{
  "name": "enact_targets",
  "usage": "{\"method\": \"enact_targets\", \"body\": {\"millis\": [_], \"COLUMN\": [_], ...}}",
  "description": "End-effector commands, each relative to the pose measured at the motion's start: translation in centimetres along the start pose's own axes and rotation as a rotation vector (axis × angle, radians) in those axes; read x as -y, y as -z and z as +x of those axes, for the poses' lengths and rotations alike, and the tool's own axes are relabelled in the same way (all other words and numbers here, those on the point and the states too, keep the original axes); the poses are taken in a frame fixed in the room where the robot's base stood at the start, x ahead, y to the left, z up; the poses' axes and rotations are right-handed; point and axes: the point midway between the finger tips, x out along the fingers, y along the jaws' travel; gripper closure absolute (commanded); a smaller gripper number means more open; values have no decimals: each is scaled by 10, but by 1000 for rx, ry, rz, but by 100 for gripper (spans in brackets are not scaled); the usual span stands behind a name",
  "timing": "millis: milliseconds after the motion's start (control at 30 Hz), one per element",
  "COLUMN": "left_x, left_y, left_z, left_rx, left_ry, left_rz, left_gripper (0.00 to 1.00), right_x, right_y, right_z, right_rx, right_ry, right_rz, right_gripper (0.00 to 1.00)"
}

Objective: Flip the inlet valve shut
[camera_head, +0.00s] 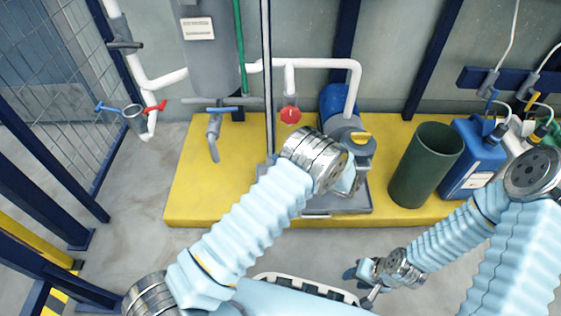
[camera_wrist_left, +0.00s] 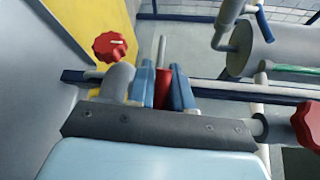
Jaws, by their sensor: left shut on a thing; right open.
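My left gripper (camera_head: 352,180) is down at the grey pump (camera_head: 345,135), and its arm hides much of what it touches. In the left wrist view, the left gripper (camera_wrist_left: 163,88) has its two blue fingers on either side of a narrow red handle (camera_wrist_left: 164,90), shut on it. The handle looks like the inlet valve's lever; its valve body is mostly hidden. A grey rod rises behind it. My right gripper (camera_head: 365,284) is open and empty, low over the floor at the bottom of the head view.
A yellow platform (camera_head: 205,190) carries the pump and a dark green bin (camera_head: 425,165). A blue canister (camera_head: 473,158) stands to the right. A red round knob (camera_head: 290,114) hangs on white piping behind. A red-and-blue valve (camera_head: 132,110) is at the left.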

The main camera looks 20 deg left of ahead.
Motion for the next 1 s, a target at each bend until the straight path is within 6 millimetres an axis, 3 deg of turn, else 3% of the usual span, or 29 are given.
{"method": "enact_targets", "body": {"millis": [467, 500, 600, 867, 1000], "left_x": [-1, -1, -1, 0, 0], "left_y": [0, 0, 0, 0, 0], "left_z": [-2, -2, -1, -2, -11], "left_rx": [11, 11, 11, 12, 11], "left_ry": [-4, -4, -3, -2, -3], "left_rz": [-2, -2, -2, -2, -2], "left_gripper": [100, 74, 59, 59, 59], "right_x": [0, 0, 0, 0, 0], "right_y": [0, 0, 0, 0, 0], "right_z": [1, 1, 1, 1, -1], "right_rx": [0, 0, 0, 0, 0], "right_ry": [0, 0, 0, 0, 0], "right_rz": [0, 0, 0, 0, 0], "right_gripper": [57, 57, 57, 57, 57]}}
